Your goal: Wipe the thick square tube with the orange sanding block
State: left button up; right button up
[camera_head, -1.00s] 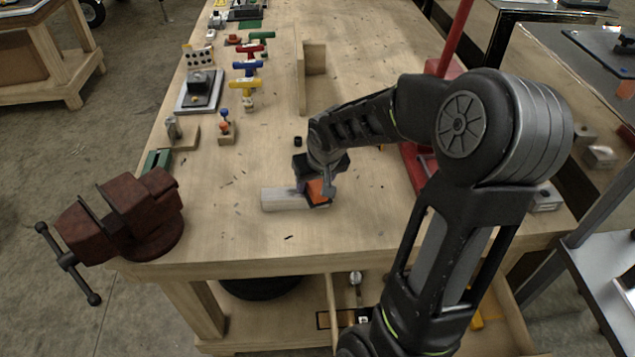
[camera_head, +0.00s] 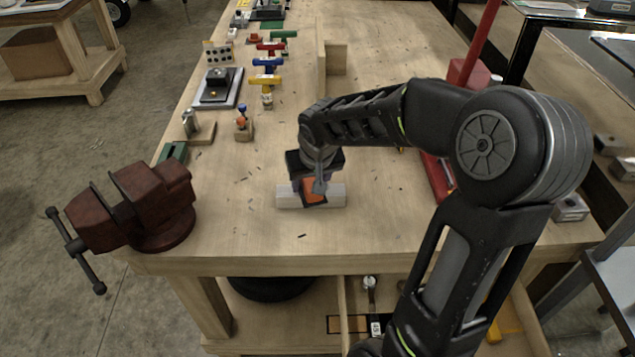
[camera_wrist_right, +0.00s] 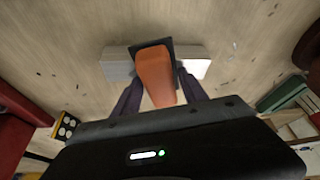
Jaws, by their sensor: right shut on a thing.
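The thick square tube (camera_head: 287,197) is a pale bar lying on the workbench near its front edge. In the right wrist view the tube (camera_wrist_right: 117,64) shows on both sides of the block. The orange sanding block (camera_head: 314,191) has a dark base, and it also shows in the right wrist view (camera_wrist_right: 155,75). My right gripper (camera_head: 312,183) is shut on the block and holds it over the middle of the tube. The block hides the tube's middle, and I cannot tell for sure whether they touch. My left gripper is not in view.
A dark red vise (camera_head: 150,205) is clamped at the bench's front left. Coloured T-handled tools (camera_head: 267,64) and small fixtures line the left side. A wooden bracket (camera_head: 334,60) stands at the back. A red stand (camera_head: 438,178) is on the right. The bench (camera_head: 240,235) is clear around the tube.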

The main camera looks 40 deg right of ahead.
jog(key=shift+w+a+f+b, duration=0.15)
jog(key=shift+w+a, duration=0.1)
jog(key=shift+a, duration=0.15)
jog(key=shift+w+a+r+b, duration=0.15)
jog(key=shift+w+a, duration=0.1)
jog(key=shift+a, duration=0.15)
jog(key=shift+f, duration=0.1)
notch_tip(320, 180, up, 6)
jog(key=p, duration=0.4)
jog(key=shift+w+d+f, duration=0.1)
jog(key=shift+r, duration=0.25)
jog(key=shift+r+p, duration=0.8)
jog(key=shift+r, duration=0.7)
